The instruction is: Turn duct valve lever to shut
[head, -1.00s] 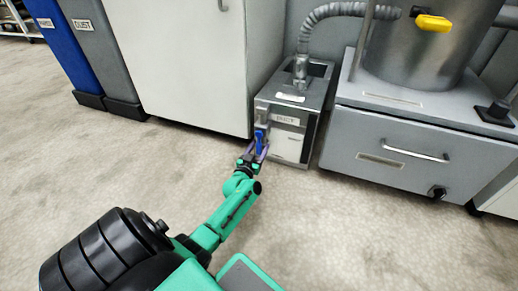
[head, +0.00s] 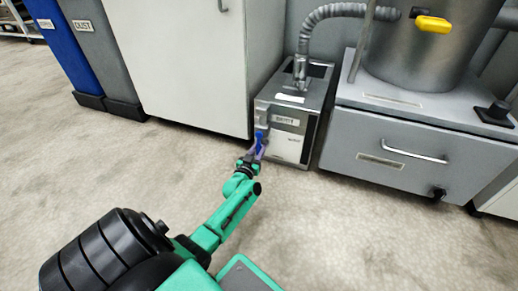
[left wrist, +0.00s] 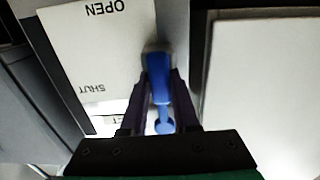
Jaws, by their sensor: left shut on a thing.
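The blue duct valve lever (head: 259,138) is on the front left edge of a small grey box labelled DUCT (head: 290,122). My left gripper (head: 259,149) is shut on the lever. In the left wrist view the blue lever (left wrist: 158,75) lies between the two dark fingers of the left gripper (left wrist: 161,85). A white plate (left wrist: 100,45) beside it carries the words OPEN and SHUT, seen upside down. The lever's pivot is hard to make out. My right gripper is not in view.
A tall white cabinet (head: 185,60) stands close on the left of the box. A grey drawer unit (head: 420,160) with a metal drum (head: 420,50) stands on the right. A ribbed hose (head: 335,10) runs up from the box. The floor (head: 370,240) in front is clear.

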